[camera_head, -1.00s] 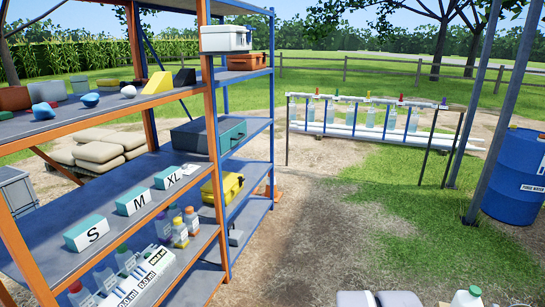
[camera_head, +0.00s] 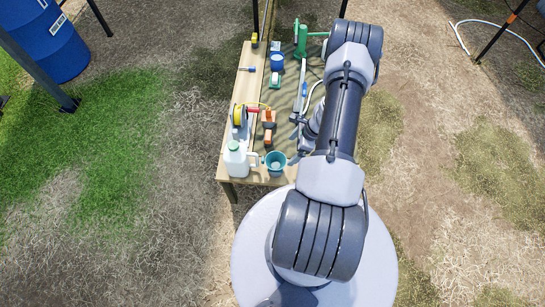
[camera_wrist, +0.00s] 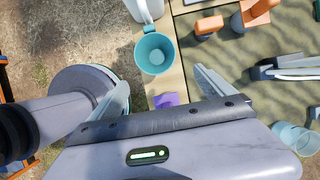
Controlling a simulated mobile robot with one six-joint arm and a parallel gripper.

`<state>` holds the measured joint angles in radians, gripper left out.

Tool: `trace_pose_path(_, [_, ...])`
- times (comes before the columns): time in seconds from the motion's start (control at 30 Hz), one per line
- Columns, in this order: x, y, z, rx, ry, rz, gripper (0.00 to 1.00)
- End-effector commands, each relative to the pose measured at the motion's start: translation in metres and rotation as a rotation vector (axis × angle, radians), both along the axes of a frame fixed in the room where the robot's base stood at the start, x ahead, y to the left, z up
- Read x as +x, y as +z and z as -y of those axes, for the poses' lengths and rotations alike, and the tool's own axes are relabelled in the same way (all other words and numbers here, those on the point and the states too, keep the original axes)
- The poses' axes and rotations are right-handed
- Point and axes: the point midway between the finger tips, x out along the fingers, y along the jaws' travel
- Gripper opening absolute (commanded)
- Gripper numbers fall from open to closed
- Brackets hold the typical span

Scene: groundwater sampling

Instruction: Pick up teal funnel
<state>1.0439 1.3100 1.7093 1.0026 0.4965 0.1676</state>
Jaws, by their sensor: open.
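A round teal vessel (camera_head: 275,161), open at the top, stands at the near end of the table beside a white jug. In the head view my arm hides most of the gripper.
The white jug (camera_head: 237,160) stands left of the vessel. A purple piece (camera_wrist: 167,100) lies between my fingers in view. Orange tools (camera_head: 268,124), a yellow reel (camera_head: 239,115) and a green pump (camera_head: 301,40) are farther along the table. Clear pale-blue containers (camera_wrist: 295,137) are at right.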

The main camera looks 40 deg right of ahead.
Motion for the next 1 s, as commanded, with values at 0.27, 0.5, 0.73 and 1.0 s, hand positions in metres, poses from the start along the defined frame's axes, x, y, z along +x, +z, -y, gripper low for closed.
trace_pose_path(0.27, [0.024,-0.083,-0.022,0.002,0.007,0.0,0.93])
trace_pose_path(0.5, [0.032,-0.105,-0.03,0.001,0.007,0.0,0.93])
trace_pose_path(0.73, [0.04,-0.147,-0.043,0.001,0.008,0.0,0.93])
trace_pose_path(1.0, [0.042,-0.147,-0.044,0.0,0.007,0.001,0.85])
